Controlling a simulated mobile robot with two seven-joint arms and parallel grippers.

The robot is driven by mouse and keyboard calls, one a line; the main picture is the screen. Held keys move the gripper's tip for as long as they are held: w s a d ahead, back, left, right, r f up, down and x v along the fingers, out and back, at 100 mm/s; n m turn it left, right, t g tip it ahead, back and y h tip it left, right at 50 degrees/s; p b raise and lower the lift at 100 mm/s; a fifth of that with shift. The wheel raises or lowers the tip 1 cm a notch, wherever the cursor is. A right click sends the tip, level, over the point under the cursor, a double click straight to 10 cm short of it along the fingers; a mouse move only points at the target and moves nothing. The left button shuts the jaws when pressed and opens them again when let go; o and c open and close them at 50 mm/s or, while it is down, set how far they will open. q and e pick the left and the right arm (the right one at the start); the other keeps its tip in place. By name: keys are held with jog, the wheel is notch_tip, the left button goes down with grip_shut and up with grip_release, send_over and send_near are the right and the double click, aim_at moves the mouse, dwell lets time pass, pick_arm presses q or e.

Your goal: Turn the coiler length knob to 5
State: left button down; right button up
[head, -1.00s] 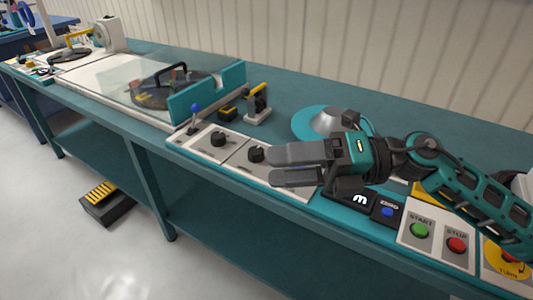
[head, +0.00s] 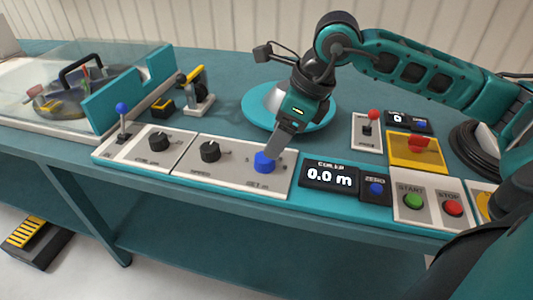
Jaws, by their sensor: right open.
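The blue knob (head: 265,163) sits at the right end of the long white control panel, beside the length display (head: 330,177) that reads 0.0 m. My right gripper (head: 274,152) points down at this knob, with its fingers at the knob's upper right. The jaws are open. I see them nearly edge-on, so I cannot tell whether they straddle or touch the knob. The knob's pointer and scale numbers are too small or hidden to read. My left gripper is out of view.
Two black knobs (head: 210,151) (head: 159,141) and a blue-tipped lever (head: 122,122) stand left on the panel. A blue ZERO button (head: 376,189), green START button (head: 413,201) and red STOP button (head: 452,208) lie right. The teal reel disc (head: 255,108) is behind the gripper.

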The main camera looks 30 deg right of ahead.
aim_at(265, 161)
jog(key=x, duration=0.6)
jog(key=shift+r+b, duration=0.1)
jog(key=shift+b, duration=0.2)
jog(key=shift+c, duration=0.3)
jog(key=shift+c, duration=1.4)
jog(key=c, duration=0.7)
